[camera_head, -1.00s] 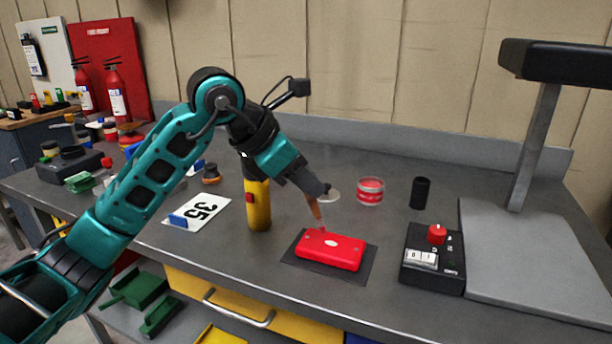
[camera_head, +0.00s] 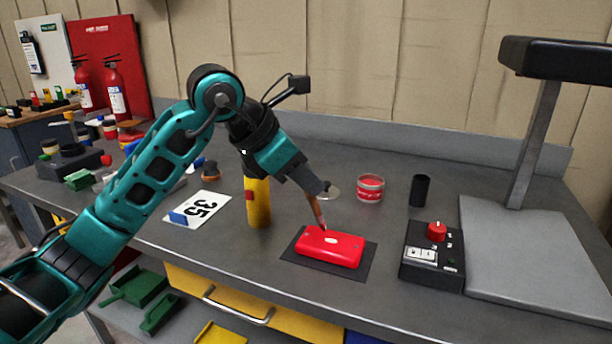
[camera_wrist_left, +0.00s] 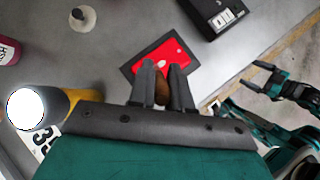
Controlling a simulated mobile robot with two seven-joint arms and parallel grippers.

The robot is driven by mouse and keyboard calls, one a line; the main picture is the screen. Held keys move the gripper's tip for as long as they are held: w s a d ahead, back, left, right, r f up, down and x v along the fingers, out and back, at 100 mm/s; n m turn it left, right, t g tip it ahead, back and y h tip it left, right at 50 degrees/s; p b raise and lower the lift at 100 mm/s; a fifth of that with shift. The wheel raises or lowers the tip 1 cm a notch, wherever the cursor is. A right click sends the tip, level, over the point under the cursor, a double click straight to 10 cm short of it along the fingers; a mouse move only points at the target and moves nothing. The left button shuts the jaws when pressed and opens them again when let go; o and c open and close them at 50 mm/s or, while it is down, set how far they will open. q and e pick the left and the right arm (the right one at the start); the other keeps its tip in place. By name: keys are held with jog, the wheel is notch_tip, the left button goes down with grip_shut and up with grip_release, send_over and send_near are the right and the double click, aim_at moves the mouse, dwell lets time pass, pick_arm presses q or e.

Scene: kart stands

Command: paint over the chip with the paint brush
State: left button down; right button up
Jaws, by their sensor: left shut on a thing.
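My left gripper (camera_head: 318,191) is shut on the paint brush (camera_head: 317,212), whose brown handle (camera_wrist_left: 161,88) shows between the fingers (camera_wrist_left: 161,70) in the left wrist view. The brush leans, tip down, at the upper edge of the red part (camera_head: 343,252). A pale oval chip (camera_head: 330,241) shows on the part's top, close to the tip; I cannot tell whether they touch. The red part lies on a dark mat (camera_head: 298,258); it also shows in the left wrist view (camera_wrist_left: 178,55). My right gripper (camera_wrist_left: 262,76) appears small at the right of the wrist view; its jaw state is unclear.
A red-banded tin (camera_head: 370,188) and a black cylinder (camera_head: 420,190) stand behind the part. A black control box (camera_head: 432,262) with a red knob is to its right, beside a grey stand (camera_head: 530,255). A yellow upright object (camera_head: 257,203) and a "35" plate (camera_head: 205,207) are left.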

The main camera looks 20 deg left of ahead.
pick_arm(q)
jog(key=shift+f+b, duration=0.3)
jog(key=shift+f, duration=0.1)
jog(key=shift+f+b, duration=0.4)
jog(key=shift+f, duration=0.1)
jog(key=shift+d, duration=0.15)
dwell(0.4)
jog(key=shift+d+r, duration=0.1)
jog(key=shift+d, duration=0.5)
jog(key=shift+d, duration=0.1)
jog(key=shift+s+d, duration=0.1)
jog(key=shift+d, duration=0.45)
jog(key=shift+a, duration=0.2)
